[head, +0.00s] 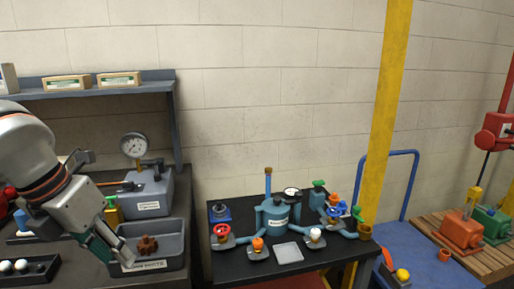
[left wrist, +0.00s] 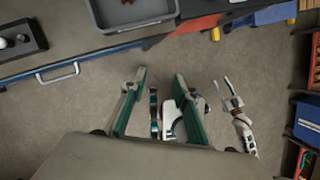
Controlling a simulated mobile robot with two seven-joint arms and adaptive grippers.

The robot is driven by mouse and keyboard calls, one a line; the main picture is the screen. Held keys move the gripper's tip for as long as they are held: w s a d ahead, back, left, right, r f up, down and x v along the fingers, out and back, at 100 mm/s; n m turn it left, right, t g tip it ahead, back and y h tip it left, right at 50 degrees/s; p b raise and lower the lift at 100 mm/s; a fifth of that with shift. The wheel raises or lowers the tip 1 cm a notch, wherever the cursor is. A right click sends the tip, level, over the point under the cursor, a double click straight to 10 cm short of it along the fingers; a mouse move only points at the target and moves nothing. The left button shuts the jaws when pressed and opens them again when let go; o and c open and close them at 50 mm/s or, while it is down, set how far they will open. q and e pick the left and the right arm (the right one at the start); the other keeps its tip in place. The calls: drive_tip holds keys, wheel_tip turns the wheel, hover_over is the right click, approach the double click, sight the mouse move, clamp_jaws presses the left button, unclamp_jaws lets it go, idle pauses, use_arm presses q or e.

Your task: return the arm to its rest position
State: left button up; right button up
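My left arm (head: 35,165) comes in from the left in the head view, white with dark and orange rings. Its gripper (head: 112,250) points down in front of the grey tray (head: 172,252) at the left bench. In the left wrist view, the two green-sided fingers of my left gripper (left wrist: 161,78) stand apart, with only floor between their tips. I see nothing held. My right arm appears small in the left wrist view, and its gripper (left wrist: 221,82) shows two thin prongs apart with nothing between them. The right arm is not in the head view.
A brown gear-like part (head: 147,245) lies in the tray. A pressure gauge (head: 133,145) stands behind it on a grey unit. A black table (head: 222,270) with a blue manifold (head: 277,214) and valves stands right. A yellow post (head: 388,100) rises beside it. Floor (left wrist: 85,110) is open below.

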use_arm(q)
drive_tip(key=s+d+f+m+g+h, duration=0.2)
drive_tip(key=s+d+g+h, duration=0.15)
drive_tip(key=d, duration=0.65)
drive_tip(key=s+d+f+m+g+h, duration=0.25)
drive_tip(key=s+d+h, duration=0.2)
drive_tip(key=d, duration=0.55)
drive_tip(key=w+d+r+n+t+h, duration=0.15)
drive_tip(key=d+r+n+h, duration=0.4)
drive_tip(key=h, duration=0.55)
drive_tip(key=w+a+f+n+t+y, duration=0.55)
drive_tip(key=f+n+t, duration=0.35)
drive_tip(key=n, duration=0.3)
drive_tip(key=w+a+f+n+t+y, duration=0.4)
drive_tip(key=w+f+n+t, duration=0.35)
drive_tip(key=n+t, duration=0.35)
drive_tip(key=s+a+f+n+g+y, duration=0.2)
drive_tip(key=s+f, duration=0.3)
drive_tip(key=f, duration=0.5)
drive_tip(key=s+a+f+n+g+y, duration=0.3)
drive_tip(key=s+f, duration=0.3)
drive_tip(key=f, duration=0.4)
drive_tip(key=s+a+f+n+g+y, duration=0.3)
drive_tip(key=s+a+f+n+y, duration=0.1)
drive_tip(key=f, duration=0.6)
drive_tip(key=shift+s+a+f+n, duration=0.4)
drive_tip(key=shift+s+n, duration=0.1)
drive_tip(key=shift+s, duration=0.4)
